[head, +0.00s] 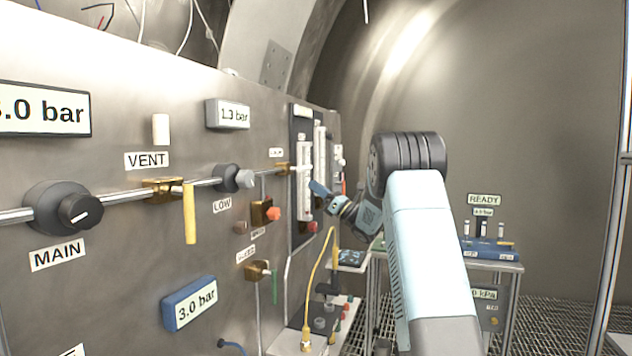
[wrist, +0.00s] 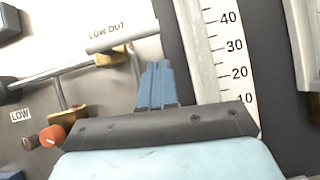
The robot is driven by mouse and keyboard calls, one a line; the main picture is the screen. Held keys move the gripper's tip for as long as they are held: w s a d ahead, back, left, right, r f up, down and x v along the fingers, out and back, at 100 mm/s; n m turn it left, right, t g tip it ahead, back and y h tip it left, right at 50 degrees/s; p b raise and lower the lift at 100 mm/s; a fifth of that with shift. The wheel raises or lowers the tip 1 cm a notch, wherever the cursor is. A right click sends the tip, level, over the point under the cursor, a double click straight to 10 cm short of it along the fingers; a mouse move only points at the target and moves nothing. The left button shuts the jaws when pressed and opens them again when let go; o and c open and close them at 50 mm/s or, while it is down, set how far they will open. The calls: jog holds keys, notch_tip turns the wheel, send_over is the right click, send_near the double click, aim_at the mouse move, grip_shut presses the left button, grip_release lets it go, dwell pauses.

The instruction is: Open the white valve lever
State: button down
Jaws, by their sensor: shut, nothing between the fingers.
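The white valve lever (wrist: 135,33) is a pale bar in front of a brass valve (wrist: 108,57) beside the LOW OUT label, in the wrist view. It lies roughly along the pipe, pointing right. In the head view the lever (head: 303,168) is small, right of its brass valve (head: 283,169). My gripper (wrist: 157,66) has its blue fingers together with nothing between them. The fingertips appear just below the lever's right end in the wrist view; whether they touch it I cannot tell. In the head view my gripper (head: 318,187) is close to the panel, below and right of the lever.
A flow gauge (wrist: 230,60) with a numbered scale stands right beside the fingers. A red-orange knob (wrist: 52,135) is at lower left. The yellow VENT lever (head: 190,213) hangs down farther left. A table (head: 508,265) stands behind my arm.

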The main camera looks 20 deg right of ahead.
jog(key=v, duration=1)
jog(key=shift+w+d+f, duration=0.2)
jog(key=shift+d+f, duration=0.1)
jog(key=shift+f, duration=0.15)
